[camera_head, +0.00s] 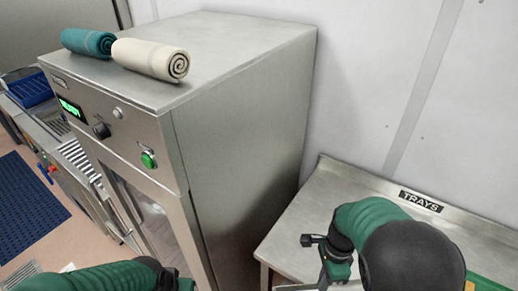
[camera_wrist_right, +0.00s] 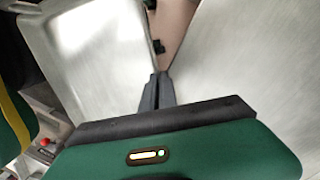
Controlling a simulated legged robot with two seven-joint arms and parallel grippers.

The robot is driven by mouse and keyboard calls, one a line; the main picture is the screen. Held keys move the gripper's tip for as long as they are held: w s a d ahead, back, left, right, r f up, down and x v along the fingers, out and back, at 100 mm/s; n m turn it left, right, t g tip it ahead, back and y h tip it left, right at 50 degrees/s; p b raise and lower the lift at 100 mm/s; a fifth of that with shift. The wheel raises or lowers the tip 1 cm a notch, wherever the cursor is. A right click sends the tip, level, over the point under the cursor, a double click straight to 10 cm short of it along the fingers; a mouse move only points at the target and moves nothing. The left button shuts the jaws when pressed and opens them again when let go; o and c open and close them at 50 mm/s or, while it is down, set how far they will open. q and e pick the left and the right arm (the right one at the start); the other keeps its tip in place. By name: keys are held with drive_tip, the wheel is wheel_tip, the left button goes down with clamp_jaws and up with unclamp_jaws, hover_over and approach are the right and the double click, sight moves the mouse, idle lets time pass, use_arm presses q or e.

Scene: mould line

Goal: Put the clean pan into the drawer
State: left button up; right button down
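No pan can be made out for certain in either view, and no open drawer shows. My right gripper (camera_wrist_right: 155,82) has its two dark fingers together with nothing visible between them. In the wrist view it points at a gap between two pale metal surfaces. In the head view my right arm (camera_head: 370,225) reaches over the steel table, beside the steel cabinet; its fingers are hard to make out there. My left arm (camera_head: 100,277) enters along the bottom edge, in front of the cabinet; its gripper is cut off by the frame.
A tall steel cabinet (camera_head: 235,130) with a green display, knob and glazed door stands at centre. Teal (camera_head: 88,42) and cream (camera_head: 150,58) rolled towels lie on top. A steel table (camera_head: 335,190) labelled TRAYS stands right, against the wall. A blue floor mat (camera_head: 30,205) lies left.

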drive_tip(key=n, duration=0.4)
drive_tip(key=n+h, duration=0.1)
drive_tip(key=n, duration=0.2)
drive_tip(key=shift+w+a+r, duration=0.15)
drive_tip(key=shift+w+a, duration=0.15)
drive_tip(key=shift+w, duration=0.1)
drive_tip(key=n, duration=0.3)
drive_tip(key=shift+w+d+h, duration=0.15)
drive_tip(key=shift+w+h, duration=0.1)
drive_tip(key=shift+h, duration=0.15)
drive_tip(key=n, duration=0.1)
drive_tip(key=d+n, duration=0.1)
drive_tip(key=n, duration=0.1)
drive_tip(key=w+n, duration=0.1)
drive_tip(key=n, duration=0.1)
drive_tip(key=shift+d+h, duration=0.25)
drive_tip(key=shift+h, duration=0.05)
drive_tip(key=n, duration=0.1)
drive_tip(key=d+n, duration=0.1)
drive_tip(key=shift+w+n, duration=0.25)
drive_tip(key=shift+n, duration=0.05)
drive_tip(key=shift+a+t, duration=0.3)
drive_tip(key=shift+a, duration=0.25)
use_arm(q)
drive_tip(key=shift+a, duration=0.6)
drive_tip(key=shift+d, duration=0.25)
use_arm(e)
drive_tip(key=shift+d, duration=0.25)
